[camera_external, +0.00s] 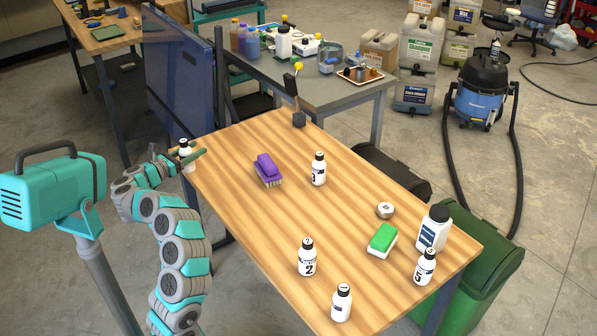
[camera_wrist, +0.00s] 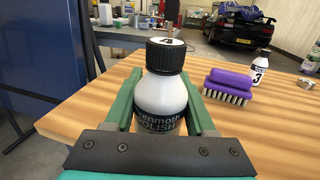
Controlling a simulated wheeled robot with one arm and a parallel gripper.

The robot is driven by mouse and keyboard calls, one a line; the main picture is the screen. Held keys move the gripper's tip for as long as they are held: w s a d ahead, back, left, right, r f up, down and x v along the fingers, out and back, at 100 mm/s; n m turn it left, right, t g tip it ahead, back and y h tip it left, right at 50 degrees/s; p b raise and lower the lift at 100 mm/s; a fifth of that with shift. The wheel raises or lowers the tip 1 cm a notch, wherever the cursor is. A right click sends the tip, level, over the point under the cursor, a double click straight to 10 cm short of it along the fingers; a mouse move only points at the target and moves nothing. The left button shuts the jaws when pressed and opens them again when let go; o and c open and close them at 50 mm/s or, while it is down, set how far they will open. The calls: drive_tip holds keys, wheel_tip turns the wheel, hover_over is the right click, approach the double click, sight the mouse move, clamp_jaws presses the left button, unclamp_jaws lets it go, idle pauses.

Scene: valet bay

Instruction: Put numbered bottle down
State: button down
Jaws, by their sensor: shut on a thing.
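My gripper (camera_external: 187,160) is at the left corner of the wooden table (camera_external: 225,165), shut on a white bottle (camera_external: 186,148) with a black cap. In the wrist view the bottle (camera_wrist: 160,97) stands upright between the green fingers of my gripper (camera_wrist: 162,85).
A purple brush (camera_external: 267,170) lies near bottle 3. A green and white sponge (camera_external: 382,240), a round metal tin (camera_external: 385,210) and a large white bottle (camera_external: 433,230) are at the right. A dark upright tool (camera_external: 298,115) stands at the back edge. The left-middle tabletop is clear.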

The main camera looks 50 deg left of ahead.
drive_tip(key=shift+s+d+r, duration=0.1)
drive_tip(key=shift+s+d, duration=0.7)
drive_tip(key=shift+d, duration=0.1)
drive_tip(key=shift+s+d, duration=0.1)
drive_tip(key=shift+d, duration=0.1)
drive_tip(key=shift+r, duration=0.15)
wheel_tip(320, 180, up, 10)
drive_tip(key=w+d+m+g+h, duration=0.1)
drive_tip(key=w+d+m+h, duration=0.3)
drive_tip(key=w+d, duration=1.05)
drive_tip(key=w+d+m+h, duration=0.3)
drive_tip(key=w+d+h, duration=0.4)
drive_tip(key=w+d, duration=0.7)
drive_tip(key=d+m+g+h+b, duration=0.1)
drive_tip(key=d+m+g+h, duration=0.2)
drive_tip(key=d, duration=1.7)
drive_tip(key=shift+t+h, duration=0.3)
drive_tip(key=shift+t, duration=0.2)
drive_tip(key=f, duration=1)
drive_tip(key=f+b, duration=0.1)
drive_tip(key=f, duration=0.4)
drive_tip(key=shift+d, duration=0.25)
